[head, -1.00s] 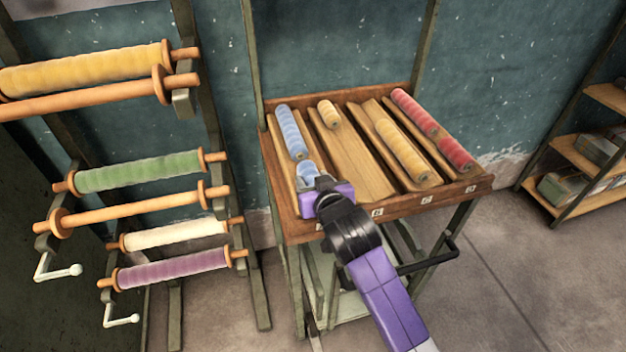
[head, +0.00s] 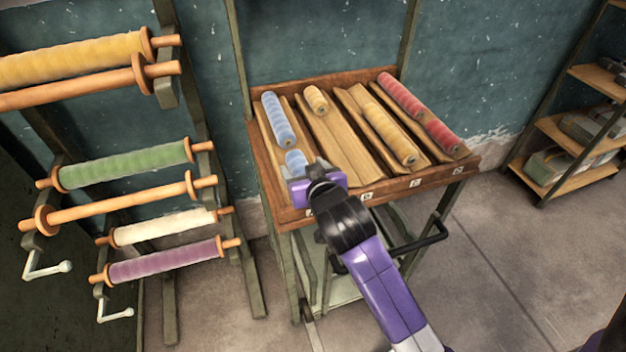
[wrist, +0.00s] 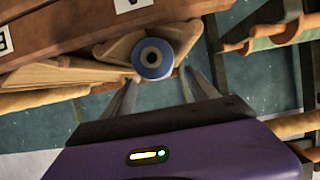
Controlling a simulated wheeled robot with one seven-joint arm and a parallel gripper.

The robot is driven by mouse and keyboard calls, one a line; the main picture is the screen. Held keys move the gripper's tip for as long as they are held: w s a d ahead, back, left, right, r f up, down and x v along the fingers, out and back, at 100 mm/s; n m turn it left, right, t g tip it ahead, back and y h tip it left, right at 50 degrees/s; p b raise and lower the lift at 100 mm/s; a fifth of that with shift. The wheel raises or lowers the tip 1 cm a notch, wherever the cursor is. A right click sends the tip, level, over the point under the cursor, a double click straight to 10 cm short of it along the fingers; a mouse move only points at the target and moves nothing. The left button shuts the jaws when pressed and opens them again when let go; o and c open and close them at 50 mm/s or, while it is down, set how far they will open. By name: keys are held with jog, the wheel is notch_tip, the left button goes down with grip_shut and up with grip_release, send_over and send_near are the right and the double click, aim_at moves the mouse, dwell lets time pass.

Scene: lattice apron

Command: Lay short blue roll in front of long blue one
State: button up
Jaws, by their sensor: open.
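The long blue roll (head: 277,119) lies in the leftmost groove of the wooden tray table, toward the back. The short blue roll (head: 296,161) lies in the same groove in front of it, near the front edge. My gripper (head: 299,180) is at the front end of that groove, just before the short roll. In the wrist view a blue roll end (wrist: 153,57) with a pale ring and dark core sits in the groove. My gripper's fingers (wrist: 155,92) are spread apart, with the roll end beyond and between their tips. Whether they touch it I cannot tell.
The tray table (head: 452,172) also holds a short yellow roll (head: 316,100), a long yellow roll (head: 390,134) and red rolls (head: 402,96) in other grooves. A rack with coloured rolls (head: 125,164) stands left. Shelves (head: 570,147) stand right.

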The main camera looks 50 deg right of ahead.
jog(key=v, duration=1)
jog(key=s+a+f+n+t+y, duration=0.2)
jog(key=s+a+f+n+y, duration=0.4)
jog(key=s+a, duration=0.55)
jog(key=s+a+r+t+y, duration=0.1)
jog(key=s+a, duration=0.4)
jog(key=s, duration=0.6)
jog(key=shift+r+n+t+b, duration=0.3)
jog(key=shift+n+b, duration=0.1)
